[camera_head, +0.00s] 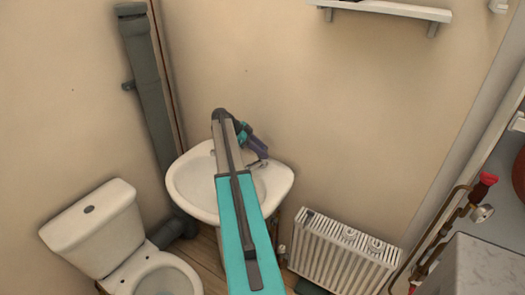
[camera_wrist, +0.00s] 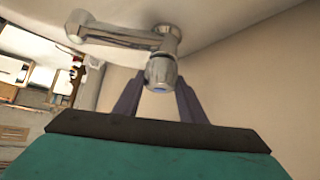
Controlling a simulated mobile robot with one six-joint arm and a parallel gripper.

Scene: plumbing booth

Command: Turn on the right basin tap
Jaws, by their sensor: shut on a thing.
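The white basin (camera_head: 183,187) stands against the back wall in the head view. A chrome tap (camera_head: 257,163) shows at its right rear, just below my gripper (camera_head: 262,146). My arm hides the middle of the basin and any left tap in the head view. I cannot see any water running.
A white toilet (camera_head: 100,225) stands left of the basin, with a grey waste pipe (camera_head: 148,85) behind. A white radiator (camera_head: 335,250) is on the wall at right. A shelf (camera_head: 390,10) hangs above. Copper pipes with a red-handled valve (camera_head: 484,185) are at far right.

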